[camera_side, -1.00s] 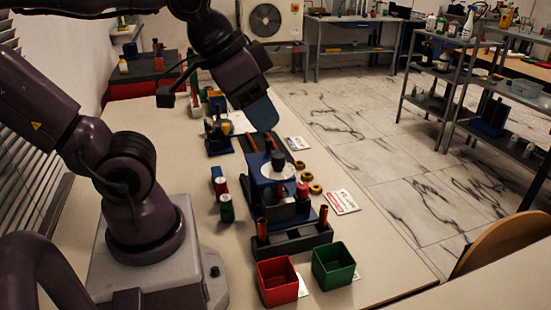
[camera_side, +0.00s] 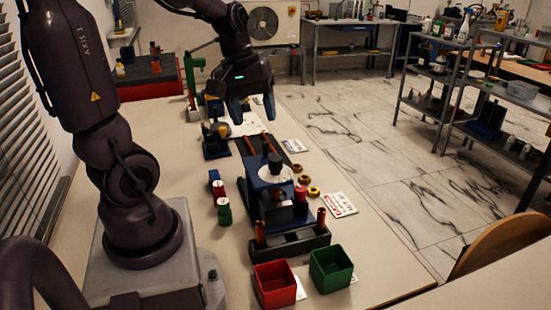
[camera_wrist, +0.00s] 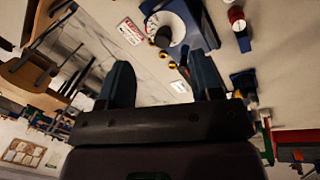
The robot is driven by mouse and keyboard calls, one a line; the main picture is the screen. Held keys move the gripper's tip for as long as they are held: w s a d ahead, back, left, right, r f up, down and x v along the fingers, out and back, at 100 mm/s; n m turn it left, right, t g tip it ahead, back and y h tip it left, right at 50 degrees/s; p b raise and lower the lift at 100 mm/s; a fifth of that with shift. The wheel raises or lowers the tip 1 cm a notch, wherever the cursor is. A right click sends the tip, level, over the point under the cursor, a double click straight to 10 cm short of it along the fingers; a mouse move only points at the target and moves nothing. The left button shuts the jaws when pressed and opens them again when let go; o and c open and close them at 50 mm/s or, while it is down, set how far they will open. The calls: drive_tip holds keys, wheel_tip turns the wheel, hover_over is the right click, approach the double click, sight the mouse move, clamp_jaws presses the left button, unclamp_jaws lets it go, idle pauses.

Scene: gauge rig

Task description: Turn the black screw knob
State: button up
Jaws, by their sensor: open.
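The black screw knob (camera_side: 275,163) stands up from a white round dial (camera_side: 276,174) on the blue gauge rig (camera_side: 256,184), in the middle of the table in the side view. In the wrist view the knob (camera_wrist: 163,37) shows as a dark round shape at the white dial's edge, near the top. My gripper (camera_side: 254,108) hangs above and behind the rig, its two blue fingers pointing down and spread apart. In the wrist view the gripper (camera_wrist: 160,60) is open, with nothing between the fingers. It is clear of the knob.
A red box (camera_side: 275,284) and a green box (camera_side: 331,267) stand in front of the rig. A small blue fixture (camera_side: 215,140) stands behind left.

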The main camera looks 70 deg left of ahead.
sight(275, 158)
drive_tip(key=w+a+f+n+t+h, duration=0.15)
drive_tip(key=a+n, duration=0.55)
drive_tip(key=n, duration=0.7)
drive_tip(key=shift+g+h, duration=0.25)
drive_tip(key=shift+h, duration=0.1)
drive_tip(key=x, duration=1.3)
drive_tip(key=shift+w+d, duration=0.2)
drive_tip(key=shift+w, duration=0.05)
drive_tip(key=c, duration=0.9)
